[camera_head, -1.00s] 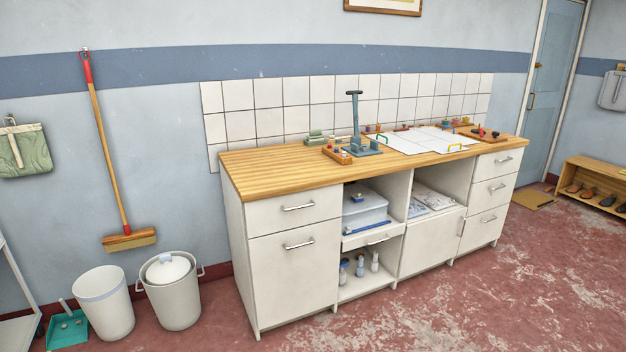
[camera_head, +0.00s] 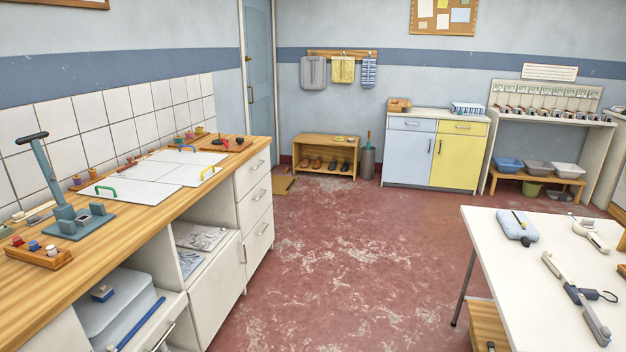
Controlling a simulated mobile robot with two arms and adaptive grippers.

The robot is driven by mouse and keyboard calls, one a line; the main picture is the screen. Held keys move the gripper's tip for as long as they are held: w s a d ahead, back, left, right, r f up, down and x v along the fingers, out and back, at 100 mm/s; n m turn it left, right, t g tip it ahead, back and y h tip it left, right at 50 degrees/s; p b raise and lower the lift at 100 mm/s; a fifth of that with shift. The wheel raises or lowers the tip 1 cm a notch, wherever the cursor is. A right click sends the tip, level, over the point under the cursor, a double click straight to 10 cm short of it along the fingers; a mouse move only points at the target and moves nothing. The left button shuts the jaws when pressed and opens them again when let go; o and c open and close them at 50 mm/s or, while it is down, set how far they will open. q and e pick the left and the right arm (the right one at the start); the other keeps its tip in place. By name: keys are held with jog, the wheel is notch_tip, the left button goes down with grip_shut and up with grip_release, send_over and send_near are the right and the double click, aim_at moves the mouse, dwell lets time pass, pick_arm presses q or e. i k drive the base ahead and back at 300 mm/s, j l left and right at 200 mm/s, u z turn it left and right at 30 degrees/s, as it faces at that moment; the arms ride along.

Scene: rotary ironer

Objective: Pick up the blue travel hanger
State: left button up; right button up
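I cannot pick out a blue travel hanger with certainty. On the white table (camera_head: 480,240) at the right lies a long folding-looking item (camera_head: 575,292) in white and dark grey-blue, with a dark loop at its side; I cannot tell what it is. A light blue flat object (camera_head: 517,228) lies near the table's far left corner, and a white item (camera_head: 590,236) lies to its right. Neither of my grippers is in view.
A wooden-topped counter (camera_head: 150,215) runs along the left wall. Red floor (camera_head: 345,265) lies clear between it and the white table. At the back stand a shoe bench (camera_head: 326,139), a blue and yellow cabinet (camera_head: 432,150) and a bench with tubs (camera_head: 537,174). Cloth items hang from a wall rack (camera_head: 342,53).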

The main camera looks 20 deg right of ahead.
aim_at(591, 295)
jog(key=i+l+z, duration=0.25)
jog(key=i+z, duration=0.7)
jog(key=i, duration=0.2)
jog(key=i+j+z, duration=0.2)
jog(key=i+z, duration=0.3)
jog(key=i+l+z, duration=0.1)
jog(key=i+z, duration=0.2)
jog(key=z, duration=0.15)
jog(key=i+z, duration=0.3)
jog(key=z, duration=0.15)
jog(key=i+j+z, duration=0.1)
jog(key=i+z, duration=0.3)
jog(key=i+j+z, duration=0.15)
jog(key=z, duration=0.3)
jog(key=i+j+z, duration=0.3)
jog(key=j+z, duration=0.3)
jog(key=i+j+z, duration=0.1)
jog(key=j+z, duration=0.2)
jog(key=j, duration=0.15)
